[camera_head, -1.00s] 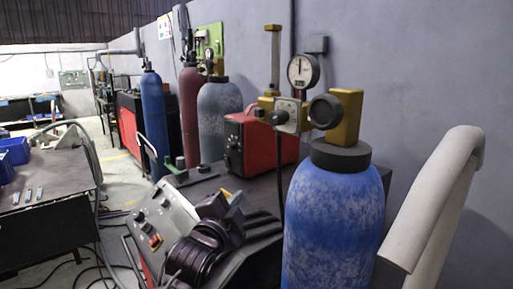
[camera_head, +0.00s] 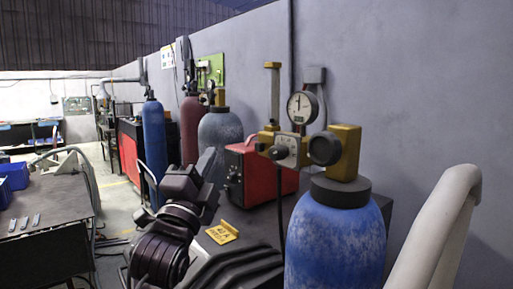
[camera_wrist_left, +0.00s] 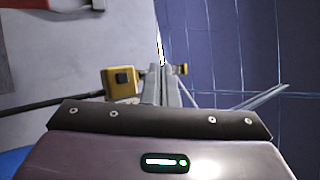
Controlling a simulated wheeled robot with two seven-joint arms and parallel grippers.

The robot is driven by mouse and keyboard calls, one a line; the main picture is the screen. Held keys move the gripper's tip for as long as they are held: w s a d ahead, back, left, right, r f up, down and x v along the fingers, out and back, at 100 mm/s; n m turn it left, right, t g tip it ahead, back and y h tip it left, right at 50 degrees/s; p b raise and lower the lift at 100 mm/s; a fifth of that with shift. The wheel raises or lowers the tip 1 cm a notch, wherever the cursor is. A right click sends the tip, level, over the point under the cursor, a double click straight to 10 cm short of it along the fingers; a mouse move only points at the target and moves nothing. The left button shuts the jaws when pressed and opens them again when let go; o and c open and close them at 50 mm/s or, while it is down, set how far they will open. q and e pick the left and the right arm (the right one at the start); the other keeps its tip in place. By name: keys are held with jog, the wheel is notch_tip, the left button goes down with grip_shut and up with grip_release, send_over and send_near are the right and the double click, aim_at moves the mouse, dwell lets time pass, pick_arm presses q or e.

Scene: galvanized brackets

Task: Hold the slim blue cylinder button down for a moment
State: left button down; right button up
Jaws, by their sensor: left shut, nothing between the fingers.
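A slim blue gas cylinder (camera_head: 152,140) stands upright in the background of the head view, beyond the machines. I cannot make out a separate button on it. My left gripper (camera_head: 207,160) is raised in front of the far cylinders, at the left of the red box, pointing up and away. In the left wrist view its fingers (camera_wrist_left: 162,84) are shut and empty. My right gripper is not in view.
A large blue cylinder (camera_head: 336,240) with a brass valve and gauge (camera_head: 301,107) stands close at the right. A red box (camera_head: 262,170), a yellow sign (camera_head: 222,232), a grey cylinder (camera_head: 219,140) and a maroon cylinder (camera_head: 190,130) are near. A dark table (camera_head: 50,235) is at left.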

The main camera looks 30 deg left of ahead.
aim_at(260, 147)
pick_arm(q)
jog(key=w+d+p, duration=0.1)
jog(key=w+d, duration=0.2)
jog(key=w, duration=0.4)
jog(key=shift+w, duration=0.25)
jog(key=shift+d, duration=0.1)
dwell(1.4)
jog(key=shift+w, duration=0.1)
jog(key=shift+w+d, duration=0.15)
jog(key=shift+w, duration=0.15)
dwell(0.3)
jog(key=shift+w+d+p, duration=0.2)
jog(key=shift+w+p, duration=0.2)
jog(key=shift+w, duration=0.05)
dwell(2.1)
jog(key=shift+s, duration=0.1)
jog(key=shift+s+a, duration=0.35)
jog(key=shift+s, duration=0.4)
